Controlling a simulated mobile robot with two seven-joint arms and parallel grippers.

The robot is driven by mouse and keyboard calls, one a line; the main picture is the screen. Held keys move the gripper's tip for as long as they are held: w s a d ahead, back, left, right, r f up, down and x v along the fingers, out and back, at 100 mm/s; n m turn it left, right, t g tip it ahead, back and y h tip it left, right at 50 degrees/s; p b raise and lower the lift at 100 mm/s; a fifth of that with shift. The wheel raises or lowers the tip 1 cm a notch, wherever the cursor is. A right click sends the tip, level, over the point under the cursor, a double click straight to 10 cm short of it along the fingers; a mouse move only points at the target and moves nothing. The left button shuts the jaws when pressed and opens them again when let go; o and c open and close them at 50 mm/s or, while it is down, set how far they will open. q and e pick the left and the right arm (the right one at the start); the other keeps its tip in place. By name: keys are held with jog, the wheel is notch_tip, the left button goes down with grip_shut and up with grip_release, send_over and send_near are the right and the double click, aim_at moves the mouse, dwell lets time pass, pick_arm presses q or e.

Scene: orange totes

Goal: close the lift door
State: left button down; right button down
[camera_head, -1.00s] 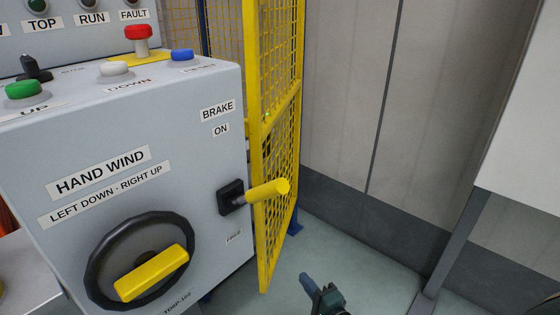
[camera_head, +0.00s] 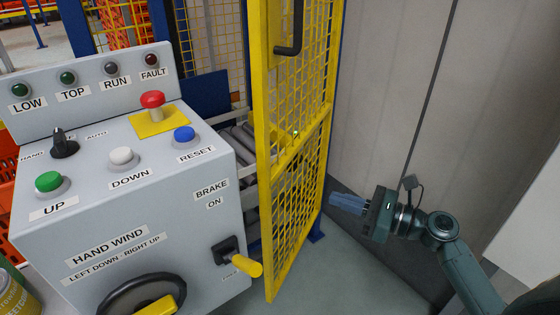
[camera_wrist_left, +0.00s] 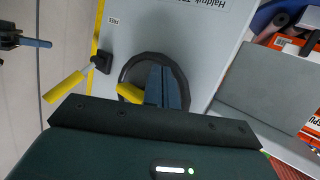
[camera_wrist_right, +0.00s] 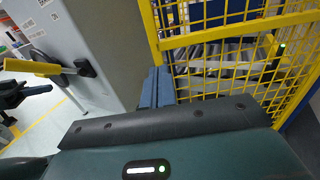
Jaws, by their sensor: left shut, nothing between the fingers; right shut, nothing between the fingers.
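The lift door (camera_head: 262,170) is a yellow-framed mesh panel standing open, swung out beside the grey control box. It has a dark handle (camera_head: 291,35) near its top. My right gripper (camera_head: 345,203) is shut and empty, to the right of the door and apart from it. In the right wrist view its fingers (camera_wrist_right: 157,85) show in front of the door's frame (camera_wrist_right: 150,30). My left gripper (camera_wrist_left: 167,85) is outside the head view. In the left wrist view it is shut and empty, in front of the hand wheel (camera_wrist_left: 128,68).
The control box (camera_head: 130,210) carries several buttons and a yellow brake lever (camera_head: 246,266) jutting near the door. Rollers (camera_head: 240,140) show behind the door. A grey wall (camera_head: 385,80) stands to the right, with free floor (camera_head: 345,270) below my right gripper.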

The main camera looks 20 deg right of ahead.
jog(key=r, duration=0.1)
send_near(269, 175)
jog(key=x, duration=0.6)
jog(key=shift+w+f, duration=0.1)
jog(key=shift+w, duration=0.1)
jog(key=shift+w+a, duration=0.2)
jog(key=shift+a, duration=0.05)
